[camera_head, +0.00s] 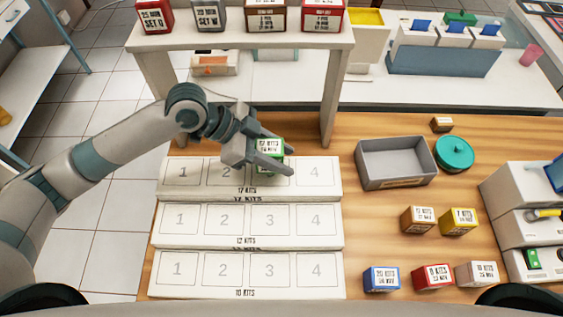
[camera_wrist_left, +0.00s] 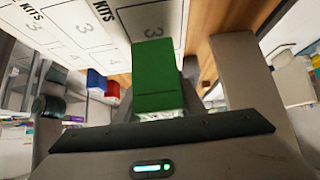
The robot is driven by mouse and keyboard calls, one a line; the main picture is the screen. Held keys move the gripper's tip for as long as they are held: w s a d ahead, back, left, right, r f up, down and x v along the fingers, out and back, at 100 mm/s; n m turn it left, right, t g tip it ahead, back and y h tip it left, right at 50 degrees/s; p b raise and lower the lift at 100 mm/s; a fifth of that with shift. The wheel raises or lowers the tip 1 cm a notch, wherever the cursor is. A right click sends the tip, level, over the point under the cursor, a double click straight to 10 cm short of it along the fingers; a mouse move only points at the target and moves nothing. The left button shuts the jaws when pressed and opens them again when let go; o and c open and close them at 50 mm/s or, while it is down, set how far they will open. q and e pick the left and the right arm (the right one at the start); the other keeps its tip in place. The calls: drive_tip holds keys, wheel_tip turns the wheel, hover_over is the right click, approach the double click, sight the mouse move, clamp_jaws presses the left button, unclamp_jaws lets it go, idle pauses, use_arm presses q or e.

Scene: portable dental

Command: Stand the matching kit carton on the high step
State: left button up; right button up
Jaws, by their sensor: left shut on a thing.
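My left gripper (camera_head: 277,157) is shut on a green kit carton (camera_head: 270,149) with a white label that appears to read 17 KITS. The carton is upright at slot 3 of the back, high step (camera_head: 180,172), whose front edge reads 17 KITS. I cannot tell whether its base touches the step. In the left wrist view, the green carton (camera_wrist_left: 154,75) sits between the fingers, with numbered step faces behind it. The middle step (camera_head: 180,220) and the front step (camera_head: 180,270) are empty. My right gripper is not in view.
Brown (camera_head: 418,219), yellow (camera_head: 458,221), blue (camera_head: 381,279), red (camera_head: 433,276) and beige (camera_head: 477,273) cartons stand right of the steps. A grey tray (camera_head: 364,176) and teal round container (camera_head: 454,152) are behind them. A raised shelf (camera_head: 240,41) with several cartons stands behind the steps.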

use_arm(q)
wheel_tip(320, 180, down, 3)
drive_tip(key=shift+r+p, duration=0.1)
drive_tip(key=shift+p, duration=0.5)
drive_tip(key=shift+f, duration=0.35)
drive_tip(key=o, duration=1)
drive_tip(key=shift+f, duration=0.1)
drive_tip(key=shift+o, duration=0.2)
